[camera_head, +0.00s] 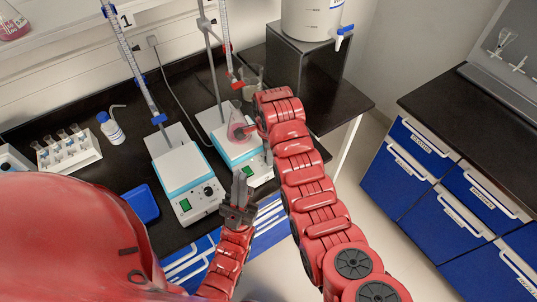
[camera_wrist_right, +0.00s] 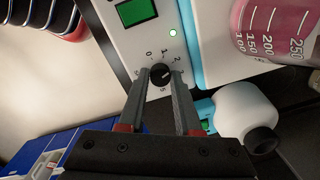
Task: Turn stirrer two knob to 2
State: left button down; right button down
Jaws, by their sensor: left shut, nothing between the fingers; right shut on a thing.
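Stirrer two appears to be the white and light-blue unit (camera_head: 232,137) at the right of the pair in the head view. A flask of pink liquid (camera_head: 238,130) stands on it. In the right wrist view, its black knob (camera_wrist_right: 160,73) sits on the white front panel with a number scale around it. My right gripper (camera_wrist_right: 158,80) is shut on the knob, one finger on each side. The knob's exact setting is too small to read. My left gripper (camera_head: 239,178) is shut and empty, in front of the stirrers. My right arm hides part of the bench.
The other stirrer (camera_head: 185,175) stands to the left, with a burette stand behind it. A blue tray (camera_head: 141,204), a white tube rack (camera_head: 68,150) and a small bottle (camera_head: 111,128) lie further left. A white rounded object (camera_wrist_right: 243,117) is close to the right finger.

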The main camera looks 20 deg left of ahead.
jog(key=c, duration=0.6)
grip_release()
jog(key=shift+r, duration=0.15)
jog(key=shift+r+b, duration=0.45)
jog(key=shift+r, duration=0.95)
notch_tip(320, 180, up, 14)
jog(key=p, duration=1.5)
jog(key=shift+s+d+r, duration=0.15)
jog(key=shift+s+r, duration=0.05)
jog(key=shift+s, duration=0.2)
jog(key=shift+f, duration=0.1)
